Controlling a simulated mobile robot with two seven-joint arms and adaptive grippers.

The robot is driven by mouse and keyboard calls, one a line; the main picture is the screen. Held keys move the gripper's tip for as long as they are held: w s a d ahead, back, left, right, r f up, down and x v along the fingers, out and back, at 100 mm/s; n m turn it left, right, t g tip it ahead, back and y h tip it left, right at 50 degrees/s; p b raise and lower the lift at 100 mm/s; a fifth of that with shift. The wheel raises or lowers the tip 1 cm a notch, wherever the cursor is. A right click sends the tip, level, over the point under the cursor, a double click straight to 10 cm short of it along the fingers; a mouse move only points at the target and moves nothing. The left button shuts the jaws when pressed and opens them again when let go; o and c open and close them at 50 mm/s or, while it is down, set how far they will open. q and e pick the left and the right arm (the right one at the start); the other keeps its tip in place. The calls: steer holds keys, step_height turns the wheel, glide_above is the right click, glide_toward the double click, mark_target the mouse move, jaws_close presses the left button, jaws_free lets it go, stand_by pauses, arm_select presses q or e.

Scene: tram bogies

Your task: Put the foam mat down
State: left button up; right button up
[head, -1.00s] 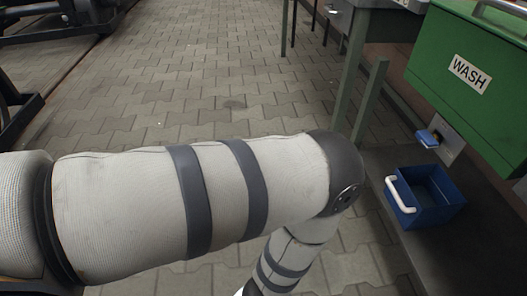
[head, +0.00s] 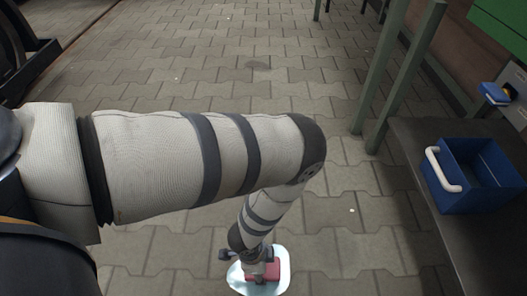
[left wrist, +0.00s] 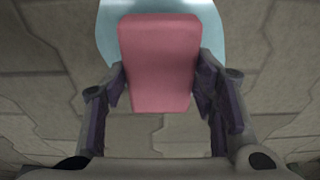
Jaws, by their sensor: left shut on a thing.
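The foam mat (head: 283,266) looks pale blue with rounded corners and shows at the bottom of the head view, over the paving. A pinkish-red block (left wrist: 160,65) sits on its near side, and the mat's pale part (left wrist: 110,32) shows behind that block in the left wrist view. My left gripper (head: 258,264) points down and is shut on the red block, with a finger on each side of it (left wrist: 160,88). I cannot tell whether the mat touches the floor. My right gripper is out of view.
A dark bench (head: 415,165) runs along the right and carries a blue bin (head: 460,190) with a white handle. A small blue object (head: 494,93) lies behind it. Green posts (head: 385,80) stand beside the bench. The paved floor (head: 220,60) ahead is clear.

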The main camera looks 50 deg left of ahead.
arm_select(q)
step_height(320, 180, down, 4)
steer(key=shift+w+a+r+b, duration=0.15)
steer(key=shift+r+b, duration=0.1)
steer(key=shift+b, duration=0.5)
steer(key=shift+f, duration=0.2)
steer(key=o, duration=1.2)
steer(key=shift+c, duration=0.2)
steer(key=shift+r, duration=0.1)
